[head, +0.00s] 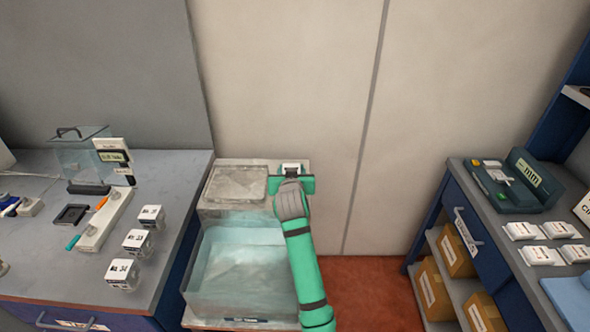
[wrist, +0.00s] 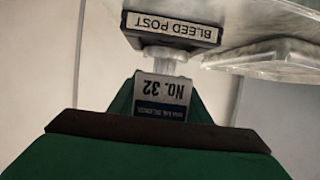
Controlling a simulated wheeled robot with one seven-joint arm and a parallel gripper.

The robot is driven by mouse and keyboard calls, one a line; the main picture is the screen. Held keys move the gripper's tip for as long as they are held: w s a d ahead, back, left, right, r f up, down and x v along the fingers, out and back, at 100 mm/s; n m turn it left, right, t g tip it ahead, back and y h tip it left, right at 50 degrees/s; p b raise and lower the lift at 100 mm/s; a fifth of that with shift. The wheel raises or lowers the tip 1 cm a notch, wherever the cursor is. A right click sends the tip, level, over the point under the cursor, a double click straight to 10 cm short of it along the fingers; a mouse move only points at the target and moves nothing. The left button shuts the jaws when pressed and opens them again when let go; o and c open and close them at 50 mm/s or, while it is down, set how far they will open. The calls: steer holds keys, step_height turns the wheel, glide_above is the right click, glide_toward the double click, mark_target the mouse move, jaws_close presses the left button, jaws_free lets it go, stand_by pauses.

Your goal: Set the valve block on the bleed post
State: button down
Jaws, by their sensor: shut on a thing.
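The valve block (wrist: 163,90), with a grey label reading "No. 32", shows upside down in the wrist view. My gripper (wrist: 162,104) is shut on it, a green jaw at each side. In the head view my gripper (head: 293,184) is over the right rear of the clear tank, with a small white part of the block (head: 291,168) showing. The bleed post's black label plate (wrist: 172,28) reads "BLEED POST", also upside down. A clear neck (wrist: 165,56) lies between plate and block, in line with both. I cannot tell whether the block is seated or just touching.
A clear tank (head: 207,292) stands in the gap between two counters, with a lidded clear box (head: 236,184) at its back. Numbered clear blocks (head: 137,242) stand on the left counter (head: 180,190). White labelled packets (head: 541,255) lie on the right counter. A wall is close behind.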

steer(key=shift+d+f, duration=0.25)
steer(key=shift+f, duration=0.25)
steer(key=c, duration=1.3)
jaws_free()
steer(key=shift+o, duration=0.2)
steer(key=shift+f, duration=0.2)
steer(key=shift+s+d+r, duration=0.1)
steer(key=shift+s+r, duration=0.1)
steer(key=shift+s, duration=0.25)
steer(key=shift+s+a+r, duration=0.1)
steer(key=shift+s+r, duration=0.05)
steer(key=shift+s, duration=0.3)
steer(key=shift+s+a+r, duration=0.1)
steer(key=shift+s+r, duration=0.05)
steer(key=shift+s, duration=0.25)
steer(key=shift+v, duration=4.15)
